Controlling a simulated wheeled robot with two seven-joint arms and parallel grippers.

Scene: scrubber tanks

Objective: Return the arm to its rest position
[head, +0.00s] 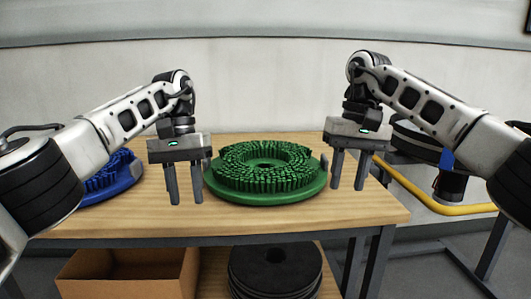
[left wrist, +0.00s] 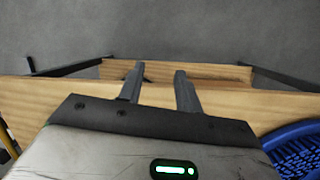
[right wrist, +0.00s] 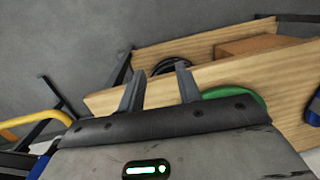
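My left gripper (head: 185,186) hangs above the table's left-centre, fingers pointing down, apart and empty, to the left of the green brush disc (head: 265,188). Its fingers also show apart in the left wrist view (left wrist: 158,85). My right gripper (head: 348,172) hangs above the table's right part, to the right of the green disc, fingers down, apart and empty. Its fingers show apart in the right wrist view (right wrist: 160,88). Neither gripper visibly holds the green disc, which lies flat with its bristles up.
The wooden table (head: 330,218) also bears a blue brush disc (head: 118,178), partly behind my left arm. Below are a cardboard box (head: 125,275) and a stack of black discs (head: 275,272). A yellow rail (head: 450,208) and a machine stand at the right. Bare tabletop lies along the front.

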